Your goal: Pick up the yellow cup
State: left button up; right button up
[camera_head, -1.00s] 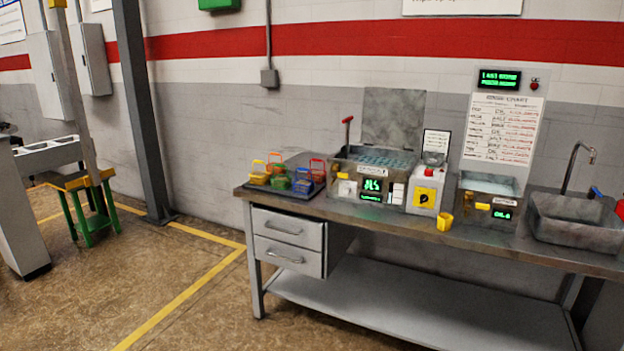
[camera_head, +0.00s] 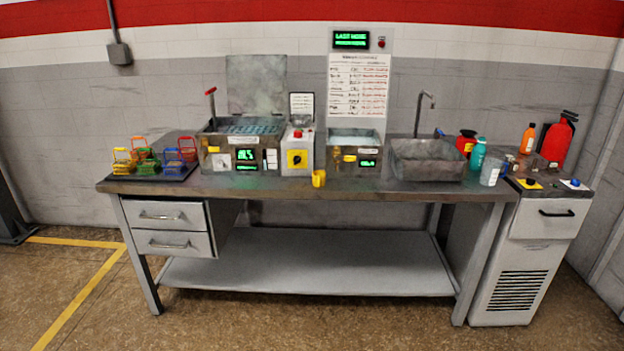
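The yellow cup (camera_head: 319,178) is small and stands near the front edge of the metal workbench (camera_head: 280,188), about the middle of the view. It is in front of the gap between a grey box with a yellow-and-black dial (camera_head: 297,159) and a metal water-filled tank (camera_head: 355,150) with a green display. Nothing covers the cup. Neither of my grippers shows in the head view.
A dark tray (camera_head: 180,177) with several coloured wire baskets is at the bench's left end. A sink (camera_head: 427,160) is right of the tank, with bottles beyond it. A grey cabinet (camera_head: 530,255) stands at the right. The floor in front is clear.

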aim_at(318, 177)
jog(key=i+j, duration=0.2)
jog(key=i, duration=0.3)
jog(key=i+j, duration=0.25)
jog(key=i, duration=0.25)
